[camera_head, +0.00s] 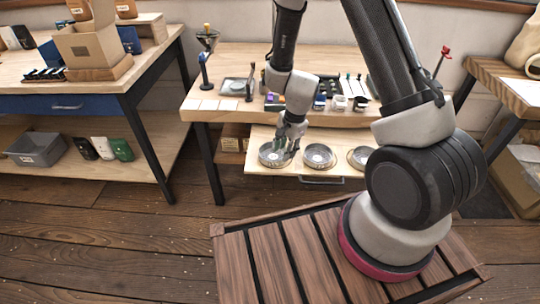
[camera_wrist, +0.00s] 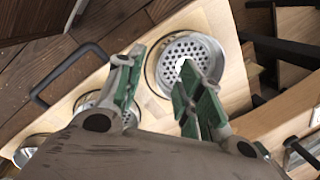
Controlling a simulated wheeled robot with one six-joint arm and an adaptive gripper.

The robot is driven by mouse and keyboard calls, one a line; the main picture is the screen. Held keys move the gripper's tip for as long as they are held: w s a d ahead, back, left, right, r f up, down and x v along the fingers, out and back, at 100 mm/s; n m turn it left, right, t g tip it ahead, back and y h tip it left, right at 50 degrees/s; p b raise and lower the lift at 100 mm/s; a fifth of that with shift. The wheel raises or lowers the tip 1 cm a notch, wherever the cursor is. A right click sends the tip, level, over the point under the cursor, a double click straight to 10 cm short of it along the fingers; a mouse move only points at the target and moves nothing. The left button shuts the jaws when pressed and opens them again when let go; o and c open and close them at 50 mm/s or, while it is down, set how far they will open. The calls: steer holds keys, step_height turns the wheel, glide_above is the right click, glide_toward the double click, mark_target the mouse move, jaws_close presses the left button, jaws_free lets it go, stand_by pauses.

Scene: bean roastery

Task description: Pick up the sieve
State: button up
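Several round metal sieves sit in a row on the pulled-out drawer (camera_head: 258,174) of the middle table. The leftmost sieve (camera_head: 267,156) is below my gripper (camera_head: 288,147); the middle sieve (camera_head: 319,154) and the right sieve (camera_head: 356,160) stand beside it. In the wrist view, a sieve with a perforated bottom (camera_wrist: 184,48) lies just beyond my gripper (camera_wrist: 161,60). The green-padded fingers are apart with nothing held between them. The right finger overlaps the sieve's near part; I cannot tell whether it touches.
The drawer's dark handle (camera_wrist: 65,75) shows beside the sieves. The table top (camera_head: 225,112) above holds small jars, a tray and tools. A workbench (camera_head: 120,80) with boxes stands left, and another wooden table (camera_head: 510,90) stands right. Floor is open at the left front.

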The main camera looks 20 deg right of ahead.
mark_target(281, 163)
steer(key=f, duration=0.5)
steer(key=shift+w+a+f, duration=0.15)
steer(key=shift+w+a, duration=0.1)
steer(key=shift+w, duration=0.1)
jaws_close()
